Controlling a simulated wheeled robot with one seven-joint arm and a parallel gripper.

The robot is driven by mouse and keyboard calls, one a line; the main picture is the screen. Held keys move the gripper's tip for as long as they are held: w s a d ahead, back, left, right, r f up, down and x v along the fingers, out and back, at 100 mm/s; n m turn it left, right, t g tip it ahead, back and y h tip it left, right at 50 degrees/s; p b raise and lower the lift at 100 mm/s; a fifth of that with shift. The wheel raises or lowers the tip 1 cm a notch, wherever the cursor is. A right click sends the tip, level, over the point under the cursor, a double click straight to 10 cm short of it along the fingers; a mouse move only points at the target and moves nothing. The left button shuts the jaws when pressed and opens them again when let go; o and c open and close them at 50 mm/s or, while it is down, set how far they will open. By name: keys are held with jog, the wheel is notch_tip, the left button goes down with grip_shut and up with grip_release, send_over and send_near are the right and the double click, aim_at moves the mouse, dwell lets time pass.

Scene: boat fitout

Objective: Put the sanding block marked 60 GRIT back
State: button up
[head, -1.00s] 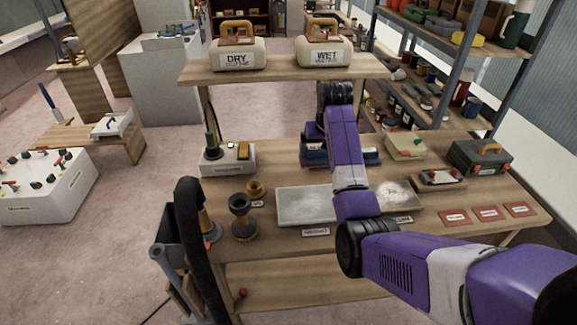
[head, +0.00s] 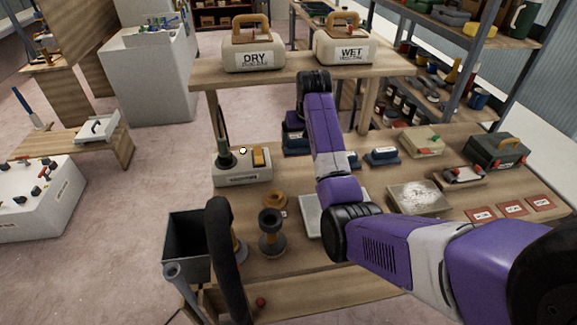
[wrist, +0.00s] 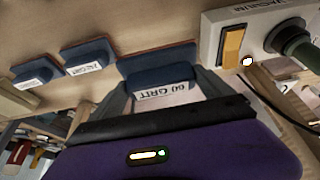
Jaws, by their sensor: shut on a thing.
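The sanding block marked 60 GRIT (wrist: 158,68) is dark blue, with a raised grip and a white label, upside down in the wrist view. My gripper (wrist: 165,85) is shut on its grip, one finger at each side. In the head view the block (head: 294,138) shows beside my purple arm at the back of the bench, left of the other blocks. My fingers are hidden there. I cannot tell whether its base touches the bench. Two similar blue blocks stand in a row, one (wrist: 88,55) nearer and one (wrist: 33,80) farther left in the wrist view.
The vacuum unit (head: 242,180) with its hose stands close to the held block. A raised shelf (head: 300,73) carries the DRY (head: 254,58) and WET (head: 345,48) cases behind it. Turned spools, a dusty tray (head: 418,197) and a green case (head: 497,150) occupy the bench.

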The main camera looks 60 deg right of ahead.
aim_at(303, 151)
notch_tip(303, 151, down, 10)
jog(key=shift+w+r+p, duration=0.1)
jog(key=shift+p, duration=0.75)
jog(key=o, duration=1.2)
jog(key=shift+c, duration=0.2)
jog(key=b+v, duration=0.1)
jog(key=v, duration=1.1)
jog(key=shift+d, duration=0.1)
